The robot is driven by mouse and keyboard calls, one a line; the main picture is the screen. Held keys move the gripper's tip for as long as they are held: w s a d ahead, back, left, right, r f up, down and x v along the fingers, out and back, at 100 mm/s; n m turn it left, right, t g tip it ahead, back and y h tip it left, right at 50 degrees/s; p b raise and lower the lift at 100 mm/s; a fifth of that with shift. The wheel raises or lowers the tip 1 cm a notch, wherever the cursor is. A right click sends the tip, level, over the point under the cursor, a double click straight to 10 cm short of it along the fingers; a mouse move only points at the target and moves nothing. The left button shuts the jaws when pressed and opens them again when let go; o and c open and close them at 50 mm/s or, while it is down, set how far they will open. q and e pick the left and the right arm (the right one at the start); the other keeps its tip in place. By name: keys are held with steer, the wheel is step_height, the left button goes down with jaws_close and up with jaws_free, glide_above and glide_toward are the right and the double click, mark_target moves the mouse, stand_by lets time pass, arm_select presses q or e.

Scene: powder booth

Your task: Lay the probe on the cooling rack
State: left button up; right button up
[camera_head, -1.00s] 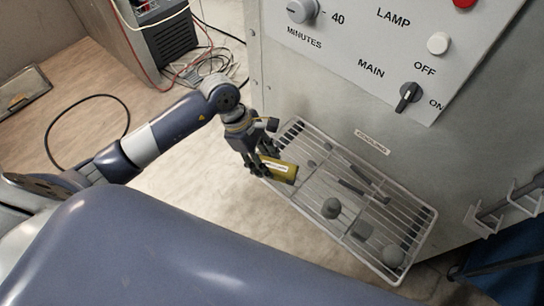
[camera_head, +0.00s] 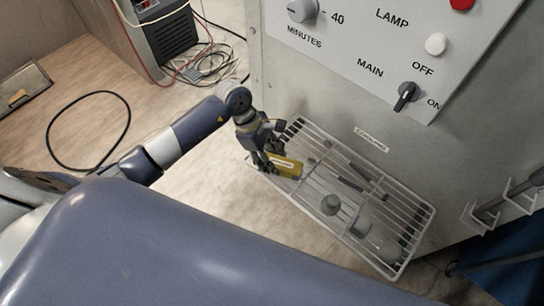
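The yellow block-like thing with a pale label, which I take for the probe (camera_head: 286,167), is at the upper left end of the cooling rack. My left gripper (camera_head: 269,160) is shut on its left end. The probe overlaps the rack's left edge in the picture; I cannot tell whether it touches the wires. The cooling rack (camera_head: 318,230) is a white wire rack against the grey cabinet, below a "COOLING" label. My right gripper is not in view.
Dark rod-like parts (camera_head: 362,190) and a grey rounded part (camera_head: 330,204) are on the rack's middle. The grey cabinet (camera_head: 330,95) with knobs stands behind it. A bracket (camera_head: 500,207) juts out at the right. Loose cables (camera_head: 205,65) lie at the back left.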

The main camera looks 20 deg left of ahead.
arm_select(q)
steer(key=shift+o, duration=0.8)
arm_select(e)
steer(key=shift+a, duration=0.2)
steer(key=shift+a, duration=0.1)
arm_select(q)
steer(key=shift+r, duration=0.15)
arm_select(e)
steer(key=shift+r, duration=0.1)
arm_select(q)
steer(key=shift+a+r, duration=0.15)
steer(key=shift+r, duration=0.1)
steer(key=v, duration=1.1)
steer(key=shift+r+b, duration=0.2)
steer(key=shift+b, duration=0.25)
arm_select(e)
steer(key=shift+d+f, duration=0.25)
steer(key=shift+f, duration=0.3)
arm_select(q)
steer(key=shift+a, duration=0.1)
